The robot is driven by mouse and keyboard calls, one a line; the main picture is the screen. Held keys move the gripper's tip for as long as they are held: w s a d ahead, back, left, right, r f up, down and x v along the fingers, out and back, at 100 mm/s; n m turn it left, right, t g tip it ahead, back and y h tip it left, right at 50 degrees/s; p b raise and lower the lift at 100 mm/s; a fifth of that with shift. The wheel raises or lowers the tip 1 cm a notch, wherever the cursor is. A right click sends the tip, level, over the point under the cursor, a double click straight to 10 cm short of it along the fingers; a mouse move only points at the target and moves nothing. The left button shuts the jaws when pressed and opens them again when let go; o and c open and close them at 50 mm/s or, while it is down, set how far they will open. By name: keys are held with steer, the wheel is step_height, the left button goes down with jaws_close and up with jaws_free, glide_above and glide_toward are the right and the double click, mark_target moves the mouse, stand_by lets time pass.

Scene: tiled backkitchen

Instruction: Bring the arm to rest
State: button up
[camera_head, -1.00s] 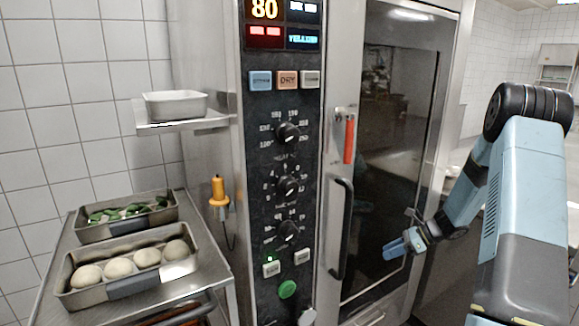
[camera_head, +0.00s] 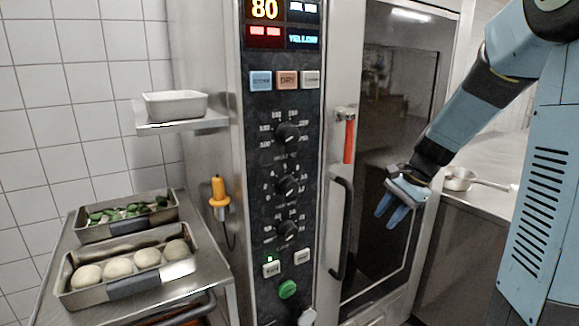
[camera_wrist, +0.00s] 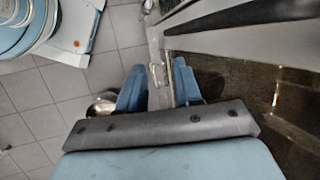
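My arm is raised at the right of the head view. My gripper (camera_head: 387,219) hangs from it with its blue fingers pointing down, in front of the oven's dark glass door (camera_head: 385,130). In the wrist view my gripper (camera_wrist: 158,82) shows two blue fingers apart with nothing held between them. The steel edge of the oven shows beyond the gap. I cannot tell how far the fingers are from the door.
The oven's door handle (camera_head: 341,228) and red lever (camera_head: 349,141) are left of my gripper. A steel counter (camera_head: 485,205) with a pan (camera_head: 459,180) stands at the right. A dough tray (camera_head: 73,299), vegetable tray (camera_head: 84,236) and white dish (camera_head: 176,106) are at the left.

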steer(key=s+r+n+t+h, duration=0.1)
steer(key=s+r+n, duration=0.2)
steer(key=s, duration=0.4)
steer(key=s+a+r+n+t+h, duration=0.1)
steer(key=s+r+n+t+h, duration=0.1)
steer(key=s+r+n, duration=0.2)
steer(key=s+r+n+t+h, duration=0.1)
steer(key=s+r+n, duration=0.2)
steer(key=s, duration=0.7)
steer(key=shift+s+a+r+n+t+h, duration=0.3)
steer(key=shift+r+n, duration=0.1)
steer(key=shift+n, duration=0.1)
steer(key=shift+w, duration=0.1)
